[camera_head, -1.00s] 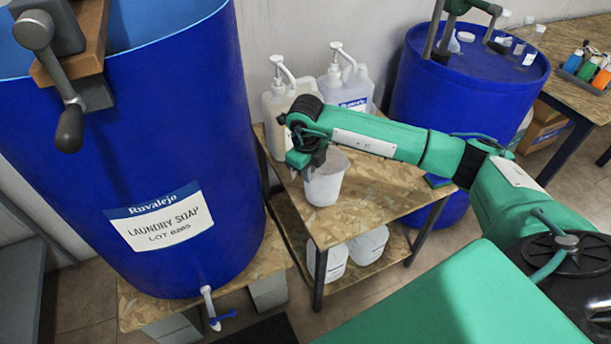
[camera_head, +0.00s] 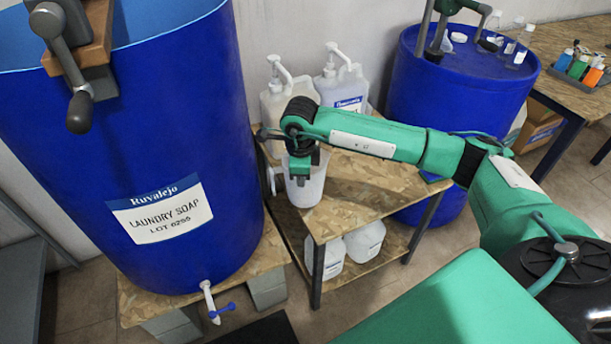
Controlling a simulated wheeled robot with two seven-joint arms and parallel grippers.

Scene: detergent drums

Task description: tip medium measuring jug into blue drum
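The blue drum (camera_head: 185,110) stands large at the left, open at the top, with a white "Laundry Soap" label (camera_head: 160,212). The pale measuring jug (camera_head: 308,190) is upright at the left edge of the wooden table, well below the drum's rim. My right gripper (camera_head: 300,168) is at the jug's rim and appears shut on it; its fingertips are partly hidden. I cannot tell clearly whether the jug's base touches the table. My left gripper is not in view.
Two pump bottles (camera_head: 345,88) stand behind my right gripper. White containers (camera_head: 365,242) sit on the lower shelf. A crank (camera_head: 62,60) is clamped at the drum's rim, and a tap (camera_head: 212,300) sticks out low. A second blue drum (camera_head: 450,100) stands at the back right.

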